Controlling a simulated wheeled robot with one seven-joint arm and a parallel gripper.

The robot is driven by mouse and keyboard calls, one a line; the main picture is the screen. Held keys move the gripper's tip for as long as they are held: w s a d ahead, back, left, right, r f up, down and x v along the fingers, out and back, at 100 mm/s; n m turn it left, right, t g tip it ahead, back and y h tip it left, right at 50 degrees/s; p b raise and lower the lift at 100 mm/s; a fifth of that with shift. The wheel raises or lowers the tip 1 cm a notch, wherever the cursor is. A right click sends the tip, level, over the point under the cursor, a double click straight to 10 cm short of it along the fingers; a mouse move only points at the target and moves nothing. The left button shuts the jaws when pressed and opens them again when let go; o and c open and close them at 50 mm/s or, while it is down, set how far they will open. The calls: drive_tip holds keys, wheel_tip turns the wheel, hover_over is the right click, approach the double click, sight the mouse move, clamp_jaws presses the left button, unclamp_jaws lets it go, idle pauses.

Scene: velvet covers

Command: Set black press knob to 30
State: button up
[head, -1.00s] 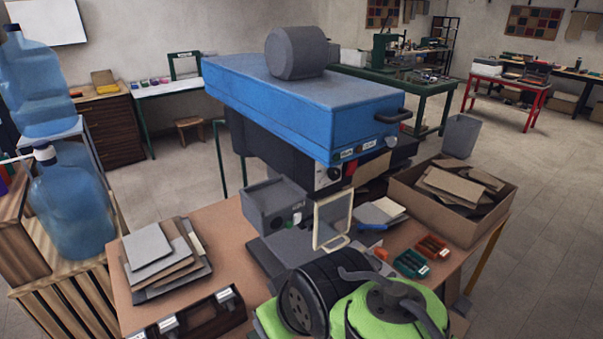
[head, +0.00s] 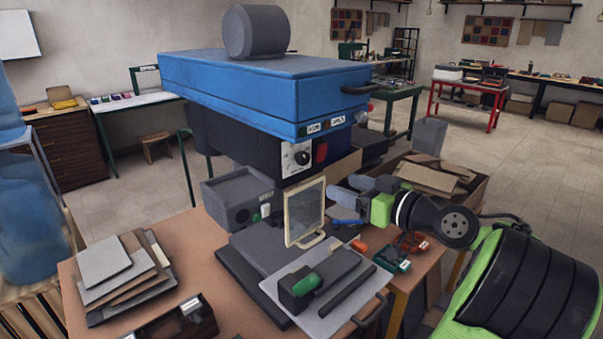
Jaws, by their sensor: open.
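The press has a blue upper body (head: 265,85) and a dark lower body. A black knob (head: 302,158) sits on a small pale dial panel (head: 290,163) at the press's front, left of a red switch (head: 321,152). The dial marks are too small to read, so I cannot tell the knob's setting. My gripper (head: 338,191) reaches in from the right, its grey fingers pointing left. It is open, to the right of and below the knob, clear of it. The fingertips are close to the upright pale frame (head: 305,212); I cannot tell whether they touch.
A grey control box (head: 238,198) stands left of the frame. A grey tray (head: 330,290) with a green-topped black block lies in front. Small green and red bins (head: 394,258) and a carton of cardboard (head: 430,178) are at right. Stacked sheets (head: 115,270) lie left.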

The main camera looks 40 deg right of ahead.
sight(306, 159)
drive_tip(key=shift+t+h, duration=0.3)
drive_tip(key=shift+t, duration=0.1)
drive_tip(key=w, duration=0.4)
drive_tip(key=w+p, duration=0.1)
drive_tip(key=w, duration=0.4)
drive_tip(key=w+d+r+p, duration=0.1)
drive_tip(key=w, duration=0.3)
drive_tip(key=shift+w, duration=0.4)
drive_tip(key=c, duration=1)
drive_tip(key=shift+c, duration=0.2)
drive_tip(key=shift+m+p, duration=0.3)
drive_tip(key=shift+m, duration=0.2)
drive_tip(key=m+p, duration=0.1)
drive_tip(key=m, duration=0.3)
drive_tip(key=shift+m, duration=0.3)
drive_tip(key=shift+f+m+p, duration=0.1)
drive_tip(key=shift+m+p, duration=1.15)
drive_tip(key=shift+m, duration=0.95)
